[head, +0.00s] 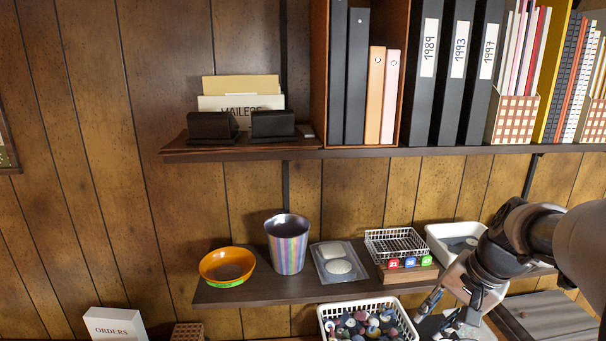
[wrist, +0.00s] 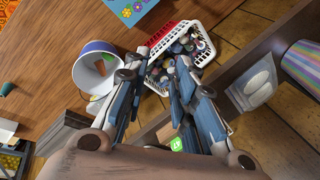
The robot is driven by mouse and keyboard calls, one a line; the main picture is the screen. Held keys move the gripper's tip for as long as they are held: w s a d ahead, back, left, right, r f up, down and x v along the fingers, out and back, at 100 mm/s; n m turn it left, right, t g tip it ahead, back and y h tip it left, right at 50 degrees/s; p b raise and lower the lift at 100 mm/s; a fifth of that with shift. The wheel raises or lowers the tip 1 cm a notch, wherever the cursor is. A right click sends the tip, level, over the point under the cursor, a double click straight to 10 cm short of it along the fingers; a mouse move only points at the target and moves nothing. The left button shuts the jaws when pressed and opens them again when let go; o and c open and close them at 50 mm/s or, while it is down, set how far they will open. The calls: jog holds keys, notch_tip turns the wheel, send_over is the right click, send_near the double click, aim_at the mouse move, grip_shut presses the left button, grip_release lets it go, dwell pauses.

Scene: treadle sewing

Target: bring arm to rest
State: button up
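My arm comes in from the right edge in the head view. My gripper (head: 446,316) hangs low at the right, in front of the lower shelf and to the right of the white basket of spools (head: 368,322). In the wrist view my gripper (wrist: 158,78) has its two fingers apart, with nothing seen held between them. The basket of spools (wrist: 186,56) lies beyond the fingertips there, and the right finger overlaps its lower edge in the picture. I cannot tell the gap between them.
The lower shelf (head: 330,291) holds an orange bowl (head: 227,266), a striped cup (head: 287,244), a clear packet (head: 338,262), a wire basket (head: 396,243) and a white bin (head: 455,241). Binders (head: 424,75) stand above. A white container (wrist: 92,67) is left of the fingers in the wrist view.

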jog(key=s+a+f+n+b, duration=0.1)
jog(key=s+a+n, duration=0.2)
jog(key=s, duration=0.4)
jog(key=s+a+f+n+h+b, duration=0.1)
jog(key=s+a+f+n+b, duration=0.1)
jog(key=s+a, duration=0.3)
jog(key=s+a+f+n+t+h+b, duration=0.1)
jog(key=s+a+n, duration=0.3)
jog(key=s, duration=0.5)
jog(key=shift+s+f+b, duration=0.2)
jog(key=shift+s+b, duration=0.2)
jog(key=shift+b, duration=0.05)
jog(key=shift+a, duration=0.1)
